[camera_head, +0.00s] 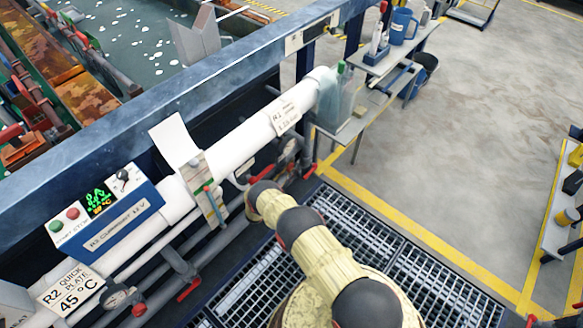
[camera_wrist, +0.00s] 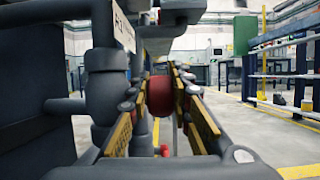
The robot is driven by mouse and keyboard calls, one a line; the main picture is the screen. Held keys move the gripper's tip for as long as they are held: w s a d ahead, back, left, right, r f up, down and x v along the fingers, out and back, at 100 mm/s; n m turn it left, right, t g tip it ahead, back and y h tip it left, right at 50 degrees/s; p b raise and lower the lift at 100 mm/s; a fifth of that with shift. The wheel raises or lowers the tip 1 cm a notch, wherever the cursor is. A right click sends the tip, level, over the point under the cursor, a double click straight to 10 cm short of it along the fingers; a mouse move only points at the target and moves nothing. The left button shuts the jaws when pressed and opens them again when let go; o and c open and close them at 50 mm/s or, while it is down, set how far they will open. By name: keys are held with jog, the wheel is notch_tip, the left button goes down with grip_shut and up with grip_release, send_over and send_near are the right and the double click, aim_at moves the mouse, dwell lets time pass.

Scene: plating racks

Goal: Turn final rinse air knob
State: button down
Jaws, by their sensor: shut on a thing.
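A round red knob (camera_wrist: 160,97) shows in the middle of the wrist view. My gripper (camera_wrist: 159,90) has its two yellow-padded fingers on either side of it and is shut on it. Whether this is the final rinse air knob cannot be read from any label here. In the head view my arm reaches towards the pipes beside the tank, and its links hide the fingers and the held knob.
A thick white pipe (camera_head: 240,143) with labels runs along the blue tank rim (camera_head: 230,75). A control box (camera_head: 105,208) is fixed at left. Several red-handled valves sit below the pipe. Dark grating (camera_head: 410,265) lies below my arm; grey floor (camera_head: 480,110) is open at right.

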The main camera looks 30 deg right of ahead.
jog(key=shift+w+r+g+y+p, duration=0.1)
jog(key=shift+r+g+y+p, duration=0.15)
jog(key=shift+y+p, duration=0.45)
jog(key=shift+d+f+g+y+p, duration=0.1)
jog(key=shift+f+g+y+p, duration=0.25)
jog(key=shift+y, duration=0.45)
jog(key=c, duration=1.9)
grip_release()
